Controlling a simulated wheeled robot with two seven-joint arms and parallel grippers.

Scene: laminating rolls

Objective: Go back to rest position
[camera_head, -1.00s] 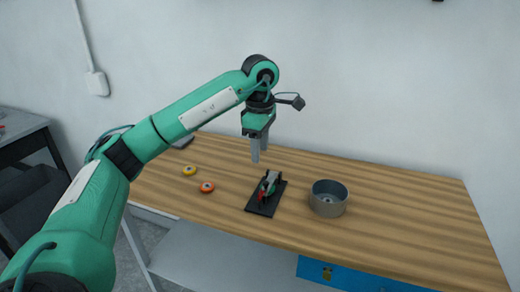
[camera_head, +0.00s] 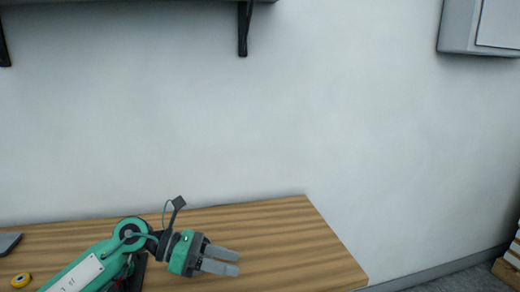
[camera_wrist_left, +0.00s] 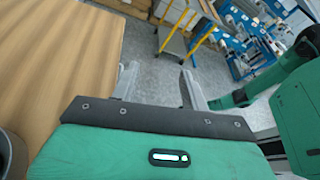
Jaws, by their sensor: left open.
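My left gripper (camera_head: 222,261) is in the head view at the lower left, held over the wooden table (camera_head: 300,240) with its fingers pointing right. Its fingers are apart and nothing is between them. In the left wrist view the two fingers of the left gripper (camera_wrist_left: 157,85) show spread, with grey floor seen between them. My right gripper is not in view. A green arm part shows at the right of the left wrist view.
A dark base (camera_head: 134,275) is partly hidden behind my left arm. A grey cabinet (camera_head: 485,25) hangs on the wall at upper right. Shelving with blue bins (camera_wrist_left: 240,45) stands beyond the floor.

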